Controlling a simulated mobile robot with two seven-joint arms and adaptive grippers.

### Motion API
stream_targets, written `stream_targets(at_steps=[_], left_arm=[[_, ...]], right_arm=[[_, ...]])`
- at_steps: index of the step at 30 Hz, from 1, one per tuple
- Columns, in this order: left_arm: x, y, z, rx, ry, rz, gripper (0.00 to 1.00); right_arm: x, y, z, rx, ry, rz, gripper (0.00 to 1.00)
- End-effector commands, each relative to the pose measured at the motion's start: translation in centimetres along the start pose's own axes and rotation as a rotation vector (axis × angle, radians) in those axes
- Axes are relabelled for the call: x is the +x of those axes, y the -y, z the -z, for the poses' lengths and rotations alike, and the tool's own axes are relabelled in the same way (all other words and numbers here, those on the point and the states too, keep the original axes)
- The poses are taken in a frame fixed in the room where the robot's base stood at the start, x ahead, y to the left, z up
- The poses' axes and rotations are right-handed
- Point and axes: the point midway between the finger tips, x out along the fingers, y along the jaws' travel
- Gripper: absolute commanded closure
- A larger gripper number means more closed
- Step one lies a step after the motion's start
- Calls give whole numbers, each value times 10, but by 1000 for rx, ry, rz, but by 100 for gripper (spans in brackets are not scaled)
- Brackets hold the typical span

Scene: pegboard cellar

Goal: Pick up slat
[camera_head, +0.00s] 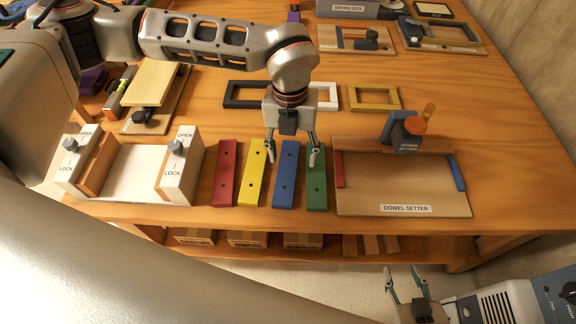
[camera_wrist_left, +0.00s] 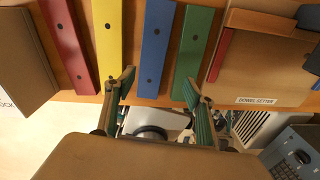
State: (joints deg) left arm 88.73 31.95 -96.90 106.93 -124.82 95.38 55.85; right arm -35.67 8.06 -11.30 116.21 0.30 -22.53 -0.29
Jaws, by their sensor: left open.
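Several slats lie side by side on the wooden table: red (camera_head: 225,173), yellow (camera_head: 251,173), blue (camera_head: 286,176) and green (camera_head: 317,187). In the left wrist view they also show: red (camera_wrist_left: 68,42), yellow (camera_wrist_left: 106,30), blue (camera_wrist_left: 154,48) and green (camera_wrist_left: 196,45). My left gripper (camera_head: 291,153) is open and empty over the blue slat, with its fingertips on either side of it in the picture. The left wrist view shows its spread fingers (camera_wrist_left: 158,87) near the blue slat's near end. My right gripper (camera_head: 404,282) is open and empty, low in front of the table.
The dowel setter board (camera_head: 400,190) stands right of the slats. A white lock fixture (camera_head: 130,170) is to their left. Black (camera_head: 244,101) and yellow (camera_head: 374,106) frames lie behind. Boxes (camera_head: 247,239) sit on the lower shelf.

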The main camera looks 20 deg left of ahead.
Motion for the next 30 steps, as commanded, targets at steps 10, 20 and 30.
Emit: stream_targets(at_steps=[10,20,30], left_arm=[[19,-15,-14,-31,39,-43,46],[54,-16,-15,-30,37,-42,46],[75,-18,-16,-30,39,-42,46]], right_arm=[[0,2,-8,-2,10,2,60],[2,3,-18,-6,25,3,60],[5,0,-16,-13,19,-2,60]])
